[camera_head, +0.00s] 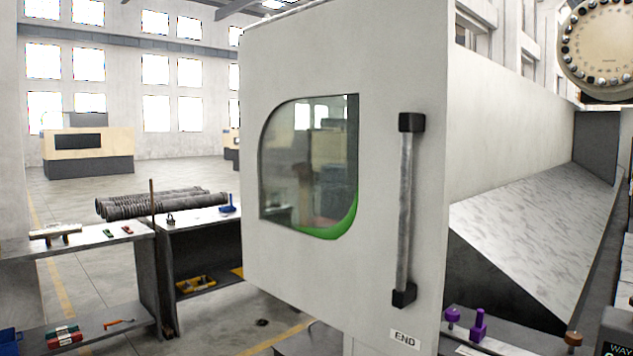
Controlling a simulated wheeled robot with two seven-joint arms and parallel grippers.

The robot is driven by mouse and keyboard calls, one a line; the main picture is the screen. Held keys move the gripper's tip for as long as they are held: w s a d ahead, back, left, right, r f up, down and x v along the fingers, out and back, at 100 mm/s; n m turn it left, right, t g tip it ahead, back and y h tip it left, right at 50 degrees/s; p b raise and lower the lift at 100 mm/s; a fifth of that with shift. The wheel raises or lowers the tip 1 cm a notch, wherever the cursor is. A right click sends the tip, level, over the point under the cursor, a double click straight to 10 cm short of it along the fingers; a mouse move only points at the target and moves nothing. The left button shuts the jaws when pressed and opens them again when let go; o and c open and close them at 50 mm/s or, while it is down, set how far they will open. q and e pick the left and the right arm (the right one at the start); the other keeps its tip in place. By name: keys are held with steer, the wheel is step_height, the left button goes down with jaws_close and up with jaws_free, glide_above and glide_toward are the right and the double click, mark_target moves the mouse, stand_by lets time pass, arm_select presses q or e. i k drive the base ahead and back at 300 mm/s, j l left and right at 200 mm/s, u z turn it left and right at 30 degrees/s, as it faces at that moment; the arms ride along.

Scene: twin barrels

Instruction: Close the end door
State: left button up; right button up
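The end door (380,150) is a large white panel in the middle of the camera_head view. It has a window (305,165) with a green lower edge. A vertical grey bar handle (405,210) with black mounts stands near its right edge. A label reading END (405,338) sits below the handle. The door stands open, with the machine's interior showing to its right. Neither of my grippers shows in this view.
A sloped metal surface (545,230) lies inside the opening. Purple knobs (478,325) sit at the lower right, and a round tool disc (605,45) is at the upper right.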

mark_target(318, 79)
steer(key=i+j+z, duration=0.15)
steer(key=i+j, duration=0.2)
steer(key=j, duration=0.2)
steer(key=i+j+z, duration=0.1)
steer(key=i+j, duration=0.25)
steer(key=j, duration=0.2)
steer(key=i+j+z, duration=0.15)
steer(key=i+j, duration=0.15)
steer(key=j, duration=0.35)
steer(key=i+j+z, duration=0.1)
steer(key=i+j, duration=0.2)
steer(key=j, duration=0.3)
steer(key=i+j+z, duration=0.15)
steer(key=j, duration=0.55)
steer(key=i+j+z, duration=0.15)
steer(key=i+j, duration=0.15)
steer(key=j, duration=0.4)
steer(key=i+j+z, duration=0.1)
steer(key=j, duration=0.6)
steer(key=i+j+z, duration=0.15)
steer(key=j, duration=0.6)
steer(key=i, duration=0.1)
